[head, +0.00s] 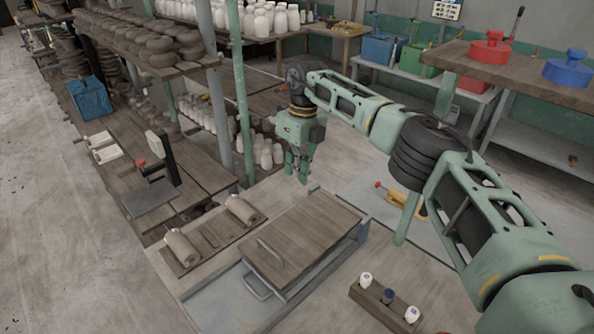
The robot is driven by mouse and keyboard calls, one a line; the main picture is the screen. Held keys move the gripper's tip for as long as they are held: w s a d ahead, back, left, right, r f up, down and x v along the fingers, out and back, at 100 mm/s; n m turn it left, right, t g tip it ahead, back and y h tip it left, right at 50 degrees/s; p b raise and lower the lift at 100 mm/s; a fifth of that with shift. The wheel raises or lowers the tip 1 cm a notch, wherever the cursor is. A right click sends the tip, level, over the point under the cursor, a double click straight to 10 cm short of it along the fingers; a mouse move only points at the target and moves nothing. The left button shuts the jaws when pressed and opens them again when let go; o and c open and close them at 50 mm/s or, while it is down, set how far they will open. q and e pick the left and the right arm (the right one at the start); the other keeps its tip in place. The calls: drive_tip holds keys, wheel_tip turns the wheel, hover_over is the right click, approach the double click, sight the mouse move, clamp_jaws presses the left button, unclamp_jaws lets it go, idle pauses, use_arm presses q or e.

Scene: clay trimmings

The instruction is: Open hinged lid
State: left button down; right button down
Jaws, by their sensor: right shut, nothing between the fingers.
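A wide wooden lid (305,232) with a grey metal frame lies on the table in the lower middle of the head view. It looks lowered, nearly flat. A grey bar handle (270,253) is on its near left part, and a second grey handle (256,288) shows just below its near left edge. A grey metal piece stands at the lid's right edge. My right gripper (298,174) points down beyond the lid's far edge, shut and empty, apart from both handles. My left gripper is not in view.
Two clay-coloured rolls (182,249) lie on boards left of the lid. A wooden block (384,307) with three knobs stands at the lower right. Green shelf posts (241,90) rise close behind my right gripper. A yellow tool (402,199) lies to the right.

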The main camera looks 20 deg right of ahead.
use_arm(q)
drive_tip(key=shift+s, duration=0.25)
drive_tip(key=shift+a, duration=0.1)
use_arm(e)
drive_tip(key=c, duration=2.5)
unclamp_jaws()
drive_tip(key=o, duration=0.6)
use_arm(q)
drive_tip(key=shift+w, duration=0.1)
use_arm(e)
drive_tip(key=r, duration=0.8)
drive_tip(key=d+r, duration=0.1)
drive_tip(key=r, duration=0.3)
drive_tip(key=shift+w+d, duration=0.1)
drive_tip(key=shift+w, duration=0.15)
